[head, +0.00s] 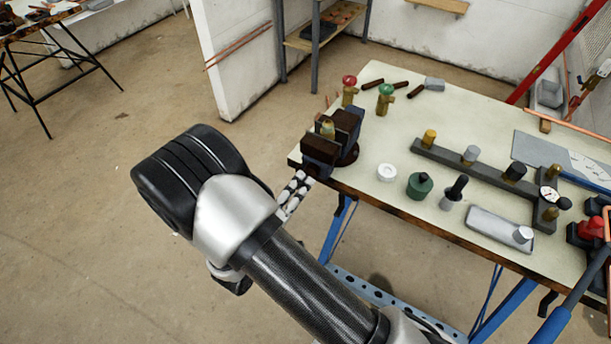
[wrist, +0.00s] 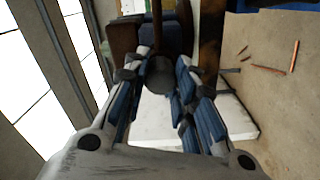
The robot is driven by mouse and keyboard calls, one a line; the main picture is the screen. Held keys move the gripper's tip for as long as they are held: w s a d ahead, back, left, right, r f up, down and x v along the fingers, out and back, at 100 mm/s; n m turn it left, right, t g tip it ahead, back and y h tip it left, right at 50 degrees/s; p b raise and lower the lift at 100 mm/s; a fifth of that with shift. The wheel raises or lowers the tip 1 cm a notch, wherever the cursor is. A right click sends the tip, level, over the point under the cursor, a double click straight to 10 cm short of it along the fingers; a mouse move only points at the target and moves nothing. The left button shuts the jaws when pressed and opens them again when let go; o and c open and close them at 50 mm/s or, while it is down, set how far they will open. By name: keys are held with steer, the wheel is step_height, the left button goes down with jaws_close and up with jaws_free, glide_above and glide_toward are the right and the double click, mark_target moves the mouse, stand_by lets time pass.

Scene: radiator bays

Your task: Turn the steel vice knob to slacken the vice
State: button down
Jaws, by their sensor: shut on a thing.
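The vice (head: 321,153), dark brown and blue, is mounted at the near left corner of the workbench, with a brass piece (head: 327,128) between its jaws. My gripper (head: 293,193) is at the near side of the vice, low by the bench edge. In the wrist view my gripper (wrist: 161,88) is shut on the steel vice knob (wrist: 159,74), a round grey end that shows between the blue-padded fingers. The vice's brown and blue body (wrist: 124,38) is just beyond it. In the head view the knob is hidden by my gripper and arm.
The workbench (head: 350,183) carries red and green valves (head: 385,97), a white ring (head: 387,172), a dark green pot (head: 419,185) and a long grey rail with several knobs (head: 440,153). Blue bench legs (head: 335,228) stand below.

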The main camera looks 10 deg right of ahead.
steer(key=n+p, duration=0.1)
steer(key=n, duration=0.4)
steer(key=shift+r, duration=0.15)
steer(key=n+p, duration=0.1)
steer(key=n, duration=0.3)
steer(key=shift+n+p, duration=0.4)
steer(key=n+p, duration=0.1)
steer(key=n, duration=0.3)
steer(key=shift+n, duration=0.3)
steer(key=n+p, duration=0.1)
steer(key=n, duration=0.3)
steer(key=shift+n+p, duration=0.3)
steer(key=shift+p, duration=0.1)
steer(key=c, duration=1.7)
jaws_free()
steer(key=shift+o, duration=1.1)
steer(key=shift+w, duration=0.1)
